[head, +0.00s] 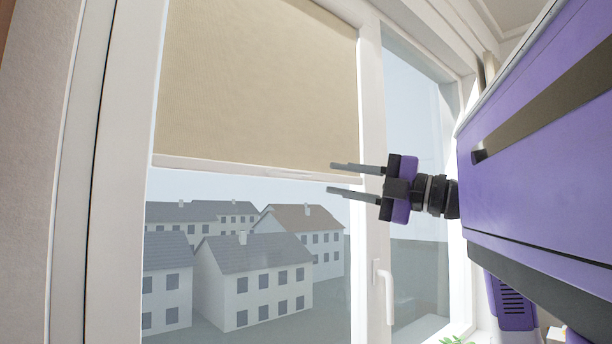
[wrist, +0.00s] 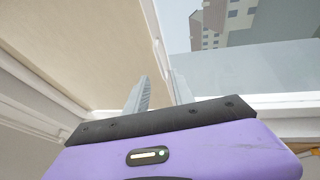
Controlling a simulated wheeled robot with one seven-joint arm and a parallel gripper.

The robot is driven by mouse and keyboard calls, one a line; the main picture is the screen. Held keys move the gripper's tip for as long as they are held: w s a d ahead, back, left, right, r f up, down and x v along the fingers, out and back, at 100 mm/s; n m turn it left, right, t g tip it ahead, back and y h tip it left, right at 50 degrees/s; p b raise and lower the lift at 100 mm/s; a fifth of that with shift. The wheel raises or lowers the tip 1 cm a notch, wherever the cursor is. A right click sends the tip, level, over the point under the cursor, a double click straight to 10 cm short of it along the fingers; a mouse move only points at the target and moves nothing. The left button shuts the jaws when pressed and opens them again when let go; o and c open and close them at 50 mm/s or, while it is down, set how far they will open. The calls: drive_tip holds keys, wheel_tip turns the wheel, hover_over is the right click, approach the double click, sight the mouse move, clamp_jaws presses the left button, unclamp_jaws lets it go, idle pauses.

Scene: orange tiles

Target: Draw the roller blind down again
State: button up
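The beige roller blind (head: 260,80) covers the upper part of the left window pane. Its white bottom bar (head: 230,168) runs across above the houses outside. My gripper (head: 331,177) is at the right end of this bar, its fingers pointing left, one above and one below the bar's line. The fingers are apart and empty. In the wrist view, the blind (wrist: 85,45) fills the left, and its bar (wrist: 157,45) runs down toward the gap between the fingertips of my gripper (wrist: 159,76). I cannot tell whether the fingers touch the bar.
The white window frame (head: 372,120) stands upright just behind my gripper. A white window handle (head: 385,290) sticks out below it. A green plant (head: 455,340) shows at the bottom edge. The glass below the bar is clear of objects.

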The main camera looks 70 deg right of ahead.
sight(297, 173)
drive_tip(key=shift+n, duration=0.3)
drive_tip(key=p+x, duration=0.2)
drive_tip(key=x, duration=0.5)
drive_tip(key=shift+w+a+p, duration=0.1)
drive_tip(key=shift+w+p, duration=0.2)
drive_tip(key=shift+w, duration=0.05)
clamp_jaws()
idle(0.9)
